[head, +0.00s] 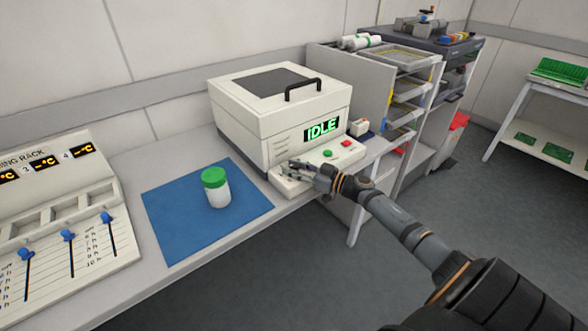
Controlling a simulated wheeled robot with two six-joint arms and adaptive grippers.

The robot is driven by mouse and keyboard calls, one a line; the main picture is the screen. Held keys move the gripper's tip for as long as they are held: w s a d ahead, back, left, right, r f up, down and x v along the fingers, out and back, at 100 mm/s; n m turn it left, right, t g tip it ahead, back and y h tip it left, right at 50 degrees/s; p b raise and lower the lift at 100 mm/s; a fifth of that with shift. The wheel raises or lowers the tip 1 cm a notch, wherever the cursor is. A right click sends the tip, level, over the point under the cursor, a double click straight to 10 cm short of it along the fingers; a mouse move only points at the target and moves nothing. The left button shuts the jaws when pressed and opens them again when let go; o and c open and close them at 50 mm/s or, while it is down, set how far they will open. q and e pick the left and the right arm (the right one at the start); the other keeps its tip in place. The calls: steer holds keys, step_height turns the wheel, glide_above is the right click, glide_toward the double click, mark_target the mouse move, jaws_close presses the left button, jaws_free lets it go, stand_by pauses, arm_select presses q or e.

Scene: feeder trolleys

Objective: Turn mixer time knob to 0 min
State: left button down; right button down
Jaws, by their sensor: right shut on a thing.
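The mixer (252,115) is a white box on the bench with a dark lid window and a black handle. Its green display (321,130) reads IDLE. A low control panel (355,155) juts from its front, with a green button (327,153) and a red button (346,143). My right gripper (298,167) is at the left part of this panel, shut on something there. The time knob is hidden by the gripper, and its setting cannot be read. My left gripper is not in view.
A white jar with a green lid (216,188) stands on a blue mat (165,222) left of the mixer. A rack with blue sliders (68,236) is at the far left. A shelved trolley (408,88) stands to the right. Open floor lies in front.

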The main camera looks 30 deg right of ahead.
stand_by(0.4)
steer(key=c, duration=1)
jaws_free()
steer(key=shift+s, duration=0.1)
steer(key=shift+v, duration=5.9)
steer(key=shift+d+r, duration=0.1)
steer(key=shift+d, duration=0.05)
